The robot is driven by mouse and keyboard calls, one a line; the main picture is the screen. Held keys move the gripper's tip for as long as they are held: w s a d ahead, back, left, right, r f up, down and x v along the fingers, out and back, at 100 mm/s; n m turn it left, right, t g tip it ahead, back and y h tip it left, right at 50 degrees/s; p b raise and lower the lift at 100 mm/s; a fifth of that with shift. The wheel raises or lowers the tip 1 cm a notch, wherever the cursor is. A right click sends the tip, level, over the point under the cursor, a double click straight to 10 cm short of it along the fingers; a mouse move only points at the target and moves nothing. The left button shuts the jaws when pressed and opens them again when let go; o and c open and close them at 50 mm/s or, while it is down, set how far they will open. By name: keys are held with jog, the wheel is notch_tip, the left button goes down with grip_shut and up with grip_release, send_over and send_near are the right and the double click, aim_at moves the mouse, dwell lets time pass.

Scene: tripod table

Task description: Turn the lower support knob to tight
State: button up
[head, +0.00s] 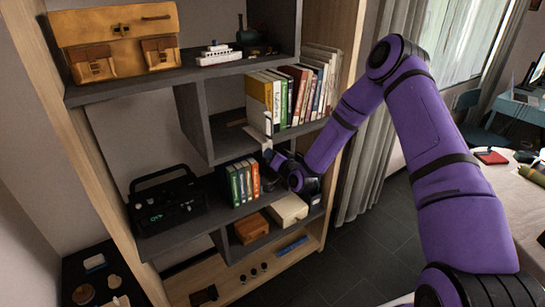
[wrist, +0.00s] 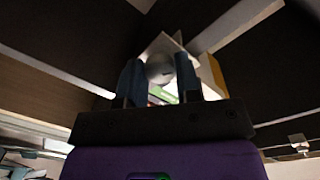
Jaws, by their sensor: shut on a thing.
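The lower support knob (wrist: 158,71) is a rounded grey piece between my gripper's two dark fingers in the wrist view. A pale angular plate (wrist: 160,47) stands right behind it. My gripper (wrist: 160,82) is shut on the knob, one finger on each side. In the head view my gripper (head: 270,152) is at the front edge of the middle shelf, below a white upright support (head: 268,124) beside the books. The knob is too small and covered to make out there. Its turn angle cannot be read.
Books (head: 290,95) stand just above my gripper, and more books (head: 242,182) stand to its lower left. A white box (head: 288,209) and a brown box (head: 251,228) sit below. A black radio (head: 166,203) is at left. The floor (head: 350,262) in front is clear.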

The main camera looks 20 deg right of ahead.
jog(key=m, duration=1.1)
jog(key=shift+g+y, duration=0.3)
jog(key=shift+y, duration=0.1)
jog(key=shift+m, duration=0.3)
jog(key=o, duration=0.9)
jog(key=shift+s+d, duration=0.1)
jog(key=v, duration=1)
jog(key=shift+s+d, duration=0.1)
jog(key=shift+s, duration=0.25)
